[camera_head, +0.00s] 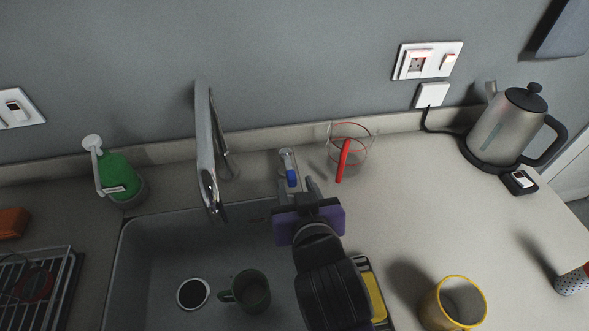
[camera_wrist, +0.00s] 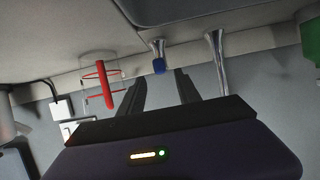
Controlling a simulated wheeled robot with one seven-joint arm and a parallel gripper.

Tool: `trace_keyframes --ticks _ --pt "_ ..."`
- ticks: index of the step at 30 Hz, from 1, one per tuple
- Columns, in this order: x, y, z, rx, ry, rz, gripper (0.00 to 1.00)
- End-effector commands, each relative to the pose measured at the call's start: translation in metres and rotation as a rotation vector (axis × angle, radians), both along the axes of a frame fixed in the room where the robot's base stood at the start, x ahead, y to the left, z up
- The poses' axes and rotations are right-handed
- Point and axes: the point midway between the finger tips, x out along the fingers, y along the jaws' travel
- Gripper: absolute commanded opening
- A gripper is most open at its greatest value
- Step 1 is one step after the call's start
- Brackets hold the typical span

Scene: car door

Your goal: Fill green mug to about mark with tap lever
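The dark green mug (camera_head: 256,294) stands upright in the sink, its handle to the left, beside the drain; its fill mark and any water cannot be made out. The metal tap spout (camera_head: 207,160) arches over the sink's back edge, and no stream shows. The tap lever (camera_head: 286,160), with a blue tip, stands right of the spout. My gripper (camera_head: 298,188) is open and empty just in front of the lever. In the wrist view, the blue-tipped lever (camera_wrist: 159,60) shows between my parted fingers (camera_wrist: 159,77); contact cannot be told.
A clear measuring jug (camera_head: 350,150) with a red handle stands close right of the lever. A yellow mug (camera_head: 456,303) and a kettle (camera_head: 505,125) stand on the right counter. A green bottle (camera_head: 117,175) and a wire rack (camera_head: 40,285) are left of the sink (camera_head: 150,245).

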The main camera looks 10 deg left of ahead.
Motion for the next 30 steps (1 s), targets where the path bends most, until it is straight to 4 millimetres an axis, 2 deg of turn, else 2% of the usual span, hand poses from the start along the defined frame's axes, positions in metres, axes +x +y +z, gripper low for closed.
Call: trace_keyframes --ticks 3,9,15,22,23,28,30 --pt "0.018 0.005 -0.007 0.000 0.000 -0.001 0.40" --pt "0.042 0.012 -0.017 0.001 -0.002 0.001 0.40" --pt "0.051 0.015 -0.021 0.001 -0.003 0.001 0.40" --pt "0.052 0.015 -0.022 0.002 -0.003 0.001 0.40" --pt "0.052 0.015 -0.022 0.002 -0.003 0.001 0.36" --pt "0.052 0.015 -0.021 0.002 -0.003 0.001 0.03" --pt "0.052 0.015 -0.022 0.001 -0.003 0.001 0.00"
